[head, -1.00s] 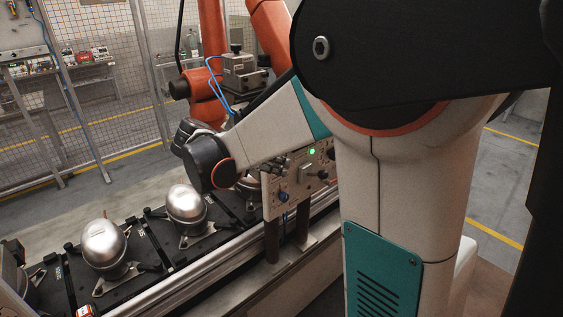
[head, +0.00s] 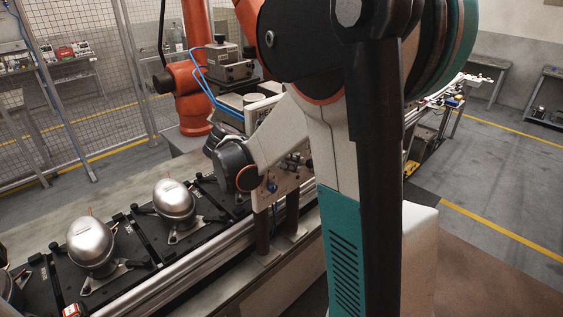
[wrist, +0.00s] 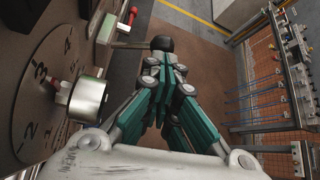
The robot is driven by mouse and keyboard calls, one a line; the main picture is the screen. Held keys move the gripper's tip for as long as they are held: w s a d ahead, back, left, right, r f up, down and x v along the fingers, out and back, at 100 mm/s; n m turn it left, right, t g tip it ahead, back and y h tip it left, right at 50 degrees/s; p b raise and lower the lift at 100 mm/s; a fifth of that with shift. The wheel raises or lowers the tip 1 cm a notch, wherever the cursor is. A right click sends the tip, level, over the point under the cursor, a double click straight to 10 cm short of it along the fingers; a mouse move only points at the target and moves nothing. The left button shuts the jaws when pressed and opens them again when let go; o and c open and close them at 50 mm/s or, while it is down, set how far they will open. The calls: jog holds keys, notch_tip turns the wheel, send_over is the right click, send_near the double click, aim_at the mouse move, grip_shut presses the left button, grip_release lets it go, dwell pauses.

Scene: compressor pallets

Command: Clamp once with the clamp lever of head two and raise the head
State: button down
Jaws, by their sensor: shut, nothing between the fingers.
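In the wrist view a lever with a black knob (wrist: 161,43) and a pale rod sticks out from a panel at the left. My gripper (wrist: 164,68) has its green-sided fingers together, with the tips close by the knob. I cannot tell whether they touch it. In the head view a control panel (head: 288,187) stands beside the conveyor, partly behind my arm. My gripper is hidden in the head view.
Silver domed compressors (head: 91,242) sit on black pallets (head: 125,268) along the conveyor rail (head: 190,262). An orange robot arm (head: 192,100) stands behind, near a mesh fence (head: 90,60). A rack with blue rods (wrist: 270,85) shows in the wrist view.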

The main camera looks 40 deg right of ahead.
aim_at(305, 164)
jog(key=shift+x, duration=1.5)
jog(key=shift+s, duration=0.1)
jog(key=shift+s+f+t+b, duration=0.15)
jog(key=shift+f+t+b, duration=0.05)
jog(key=shift+t+b, duration=0.15)
